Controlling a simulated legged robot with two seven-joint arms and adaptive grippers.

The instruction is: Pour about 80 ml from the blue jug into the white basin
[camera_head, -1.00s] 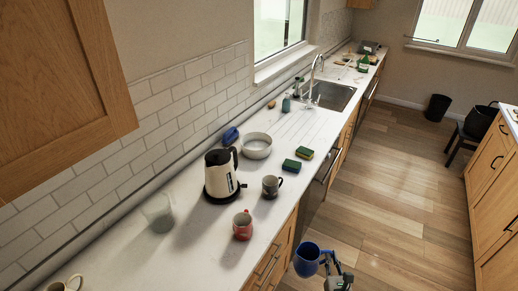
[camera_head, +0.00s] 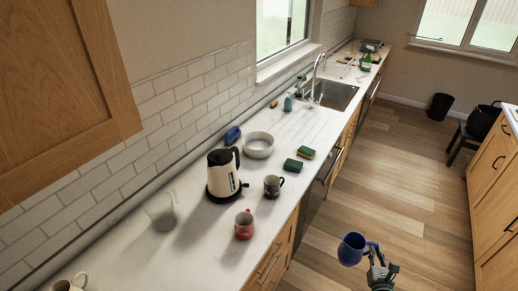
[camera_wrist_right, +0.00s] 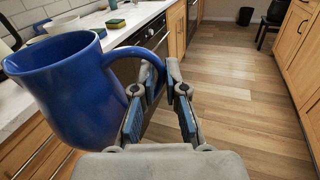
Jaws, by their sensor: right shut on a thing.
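The blue jug (camera_head: 351,249) is held by its handle in my right gripper (camera_head: 376,256), out over the floor in front of the counter. In the right wrist view the jug (camera_wrist_right: 68,88) fills the left side, roughly upright with a slight tilt. My right gripper's fingers (camera_wrist_right: 160,92) are shut on its handle. The jug's contents are hidden. The white basin (camera_head: 258,150) stands on the counter behind the kettle, well away from the jug; its inside is only partly visible. My left gripper is not in view.
On the worktop (camera_head: 215,262) stand a cream kettle (camera_head: 222,174), a red mug (camera_head: 244,226), a dark mug (camera_head: 272,187), a clear cup (camera_head: 161,211) and sponges (camera_head: 293,165). A sink (camera_head: 335,94) is farther back. The floor (camera_head: 400,190) to the right is clear.

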